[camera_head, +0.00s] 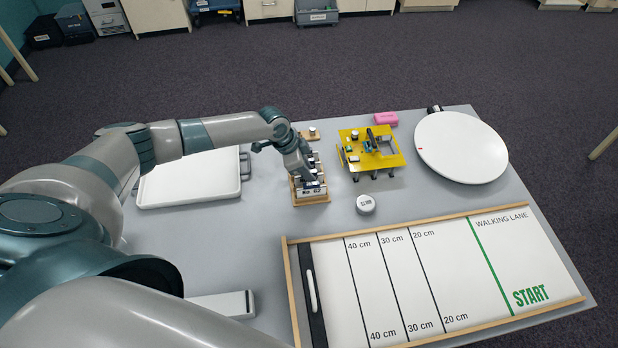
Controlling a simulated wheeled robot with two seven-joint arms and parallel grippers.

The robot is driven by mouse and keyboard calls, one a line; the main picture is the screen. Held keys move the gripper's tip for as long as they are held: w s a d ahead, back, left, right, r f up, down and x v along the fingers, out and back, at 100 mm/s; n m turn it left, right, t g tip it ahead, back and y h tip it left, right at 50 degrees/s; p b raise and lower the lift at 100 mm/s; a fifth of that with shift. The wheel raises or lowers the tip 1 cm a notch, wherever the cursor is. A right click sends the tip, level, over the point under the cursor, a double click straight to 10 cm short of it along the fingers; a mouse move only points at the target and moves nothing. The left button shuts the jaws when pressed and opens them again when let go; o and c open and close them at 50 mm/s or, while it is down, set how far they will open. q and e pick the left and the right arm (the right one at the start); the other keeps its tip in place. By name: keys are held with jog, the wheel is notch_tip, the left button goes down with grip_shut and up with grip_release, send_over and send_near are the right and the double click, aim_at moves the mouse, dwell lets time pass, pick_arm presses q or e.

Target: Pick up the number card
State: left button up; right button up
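A white number card (312,191) marked "No 02" stands at the front of a small wooden rack (312,201) near the middle of the table. More white cards show in a row behind it. My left gripper (309,181) reaches down over the rack from the left, its fingers right at the top of the front card. The fingers are small and dark here, and I cannot tell whether they are closed on the card. The gripper and wrist hide part of the rack. My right gripper is not in view.
A yellow stand with small parts (391,159), a pink block (386,118) and a round white timer (366,203) are right of the rack. A white tray (190,181) lies left. A large white disc (461,147) and the walking lane board (440,268) fill the right side.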

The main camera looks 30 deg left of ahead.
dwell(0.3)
pick_arm(q)
jog(key=c, duration=0.5)
grip_shut()
jog(key=shift+r, duration=0.1)
jog(key=shift+r+b, duration=0.35)
jog(key=shift+r, duration=0.1)
jog(key=r+b, duration=0.2)
jog(key=r, duration=0.1)
jog(key=shift+w+d+r, duration=0.1)
jog(key=shift+w+d, duration=0.1)
jog(key=shift+d, duration=0.2)
jog(key=w+d+r+b, duration=0.3)
jog(key=d+r, duration=0.3)
jog(key=d, duration=0.4)
jog(key=shift+w+r+b, duration=0.4)
jog(key=shift+w, duration=0.05)
